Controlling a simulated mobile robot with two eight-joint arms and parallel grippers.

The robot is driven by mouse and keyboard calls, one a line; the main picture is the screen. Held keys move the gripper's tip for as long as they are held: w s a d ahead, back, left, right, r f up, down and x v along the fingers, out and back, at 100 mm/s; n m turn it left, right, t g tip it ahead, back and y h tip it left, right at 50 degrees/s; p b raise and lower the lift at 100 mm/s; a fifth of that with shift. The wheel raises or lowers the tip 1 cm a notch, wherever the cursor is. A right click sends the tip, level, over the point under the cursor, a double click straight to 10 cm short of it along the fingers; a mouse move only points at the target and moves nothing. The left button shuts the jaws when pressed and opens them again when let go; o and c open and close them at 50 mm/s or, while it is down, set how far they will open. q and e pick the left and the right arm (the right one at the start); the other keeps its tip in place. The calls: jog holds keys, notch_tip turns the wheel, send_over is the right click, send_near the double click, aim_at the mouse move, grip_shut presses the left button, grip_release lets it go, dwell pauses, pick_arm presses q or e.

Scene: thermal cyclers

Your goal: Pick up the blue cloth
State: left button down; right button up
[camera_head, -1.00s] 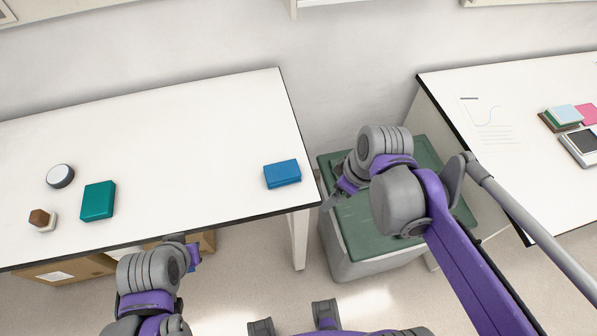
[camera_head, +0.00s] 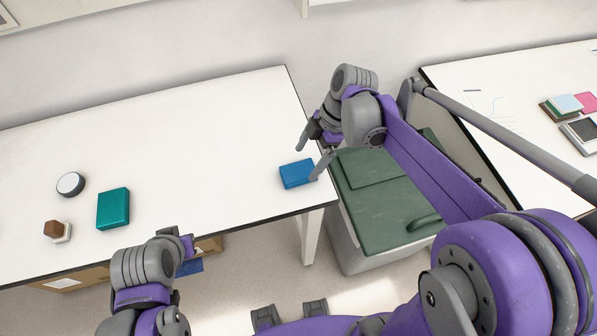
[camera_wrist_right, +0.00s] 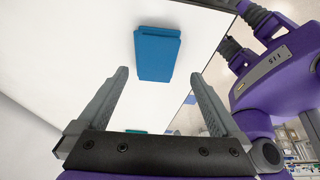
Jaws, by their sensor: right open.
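The blue cloth (camera_head: 297,173) is a flat folded block lying on the white table near its right end. In the right wrist view the blue cloth (camera_wrist_right: 157,54) lies just beyond the fingertips. My right gripper (camera_head: 309,154) is open and empty, with its fingers over the table's right edge, close to the cloth. The lower finger overlaps the cloth's right end in the head view; I cannot tell if it touches. In the right wrist view the gripper (camera_wrist_right: 159,78) has both fingers spread wide. My left arm is low at the table's front edge; its fingers are not clearly visible.
A teal block (camera_head: 113,209), a round grey-and-white object (camera_head: 71,184) and a small brown-and-white object (camera_head: 58,231) sit on the table's left side. A green-lidded bin (camera_head: 385,205) stands right of the table. The table's middle is clear.

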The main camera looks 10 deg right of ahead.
aim_at(300, 170)
jog(key=x, duration=0.5)
jog(key=shift+w, duration=0.3)
jog(key=shift+f, duration=0.2)
dwell(0.4)
jog(key=c, duration=1.3)
jog(key=shift+r, duration=0.6)
notch_tip(300, 170, up, 9)
jog(key=shift+r+p, duration=0.2)
jog(key=shift+p, duration=0.15)
